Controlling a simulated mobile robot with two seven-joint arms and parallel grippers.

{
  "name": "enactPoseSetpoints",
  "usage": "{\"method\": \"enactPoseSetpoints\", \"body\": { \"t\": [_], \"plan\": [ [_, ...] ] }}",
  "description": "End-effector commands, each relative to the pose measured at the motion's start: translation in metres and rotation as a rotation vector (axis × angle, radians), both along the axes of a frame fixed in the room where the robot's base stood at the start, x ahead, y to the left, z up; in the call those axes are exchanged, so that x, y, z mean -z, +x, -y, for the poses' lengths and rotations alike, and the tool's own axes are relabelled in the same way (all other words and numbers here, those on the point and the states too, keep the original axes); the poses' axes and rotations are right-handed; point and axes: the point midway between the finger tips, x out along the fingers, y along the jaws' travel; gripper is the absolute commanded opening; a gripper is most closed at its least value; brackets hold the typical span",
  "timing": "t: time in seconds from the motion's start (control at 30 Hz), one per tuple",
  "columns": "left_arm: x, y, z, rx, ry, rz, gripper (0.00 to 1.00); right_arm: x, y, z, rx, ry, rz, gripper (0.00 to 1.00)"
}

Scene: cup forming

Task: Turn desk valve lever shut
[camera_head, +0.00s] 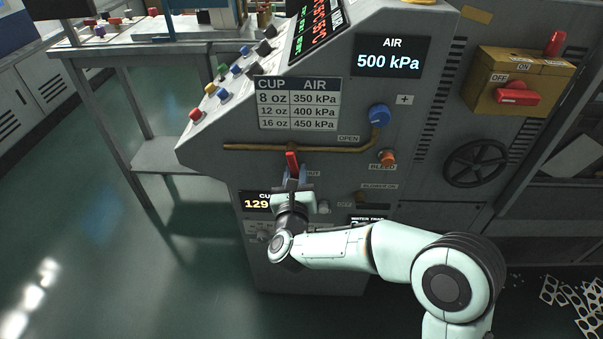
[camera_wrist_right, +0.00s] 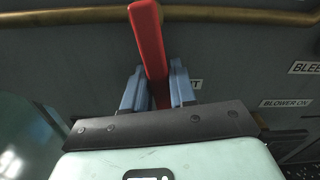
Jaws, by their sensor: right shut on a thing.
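The red valve lever (camera_head: 292,161) is on the front of the grey machine desk, just below a brass pipe (camera_head: 240,147). In the right wrist view the lever (camera_wrist_right: 149,40) is a long red bar running from the top down between the fingers, tilted slightly. My right gripper (camera_head: 295,177) is at the lever, with its blue fingers on both sides of it. In the right wrist view the gripper (camera_wrist_right: 158,90) is shut on the lever. The lever's lower end is hidden behind the gripper. My left gripper is not in view.
An orange bleed knob (camera_head: 387,157) and a blue knob (camera_head: 380,115) are to the right of the lever. A black handwheel (camera_head: 476,164) and a yellow switch box (camera_head: 520,80) are farther right. The display (camera_head: 391,57) reads AIR 500 kPa. Open floor lies at left.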

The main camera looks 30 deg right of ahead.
Motion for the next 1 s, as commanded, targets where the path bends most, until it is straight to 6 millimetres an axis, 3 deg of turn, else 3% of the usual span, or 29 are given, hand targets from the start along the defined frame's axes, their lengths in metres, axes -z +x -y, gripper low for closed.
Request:
{"method": "enactPoseSetpoints", "body": {
  "t": [0.4, 0.93, 0.97, 1.0],
  "plan": [
    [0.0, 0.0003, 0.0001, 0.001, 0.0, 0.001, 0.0, 0.0008, 0.0057, -0.0098, -0.002, 0.155, 0.095, 0.0],
    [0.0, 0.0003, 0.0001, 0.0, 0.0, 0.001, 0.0, 0.0007, 0.0063, -0.0111, -0.002, 0.176, 0.107, 0.0],
    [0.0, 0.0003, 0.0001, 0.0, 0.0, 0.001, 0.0, 0.0007, 0.0063, -0.0111, -0.002, 0.176, 0.107, 0.32],
    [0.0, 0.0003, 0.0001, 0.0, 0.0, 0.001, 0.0, 0.0007, 0.0064, -0.0111, -0.002, 0.176, 0.107, 0.45]
  ]
}}
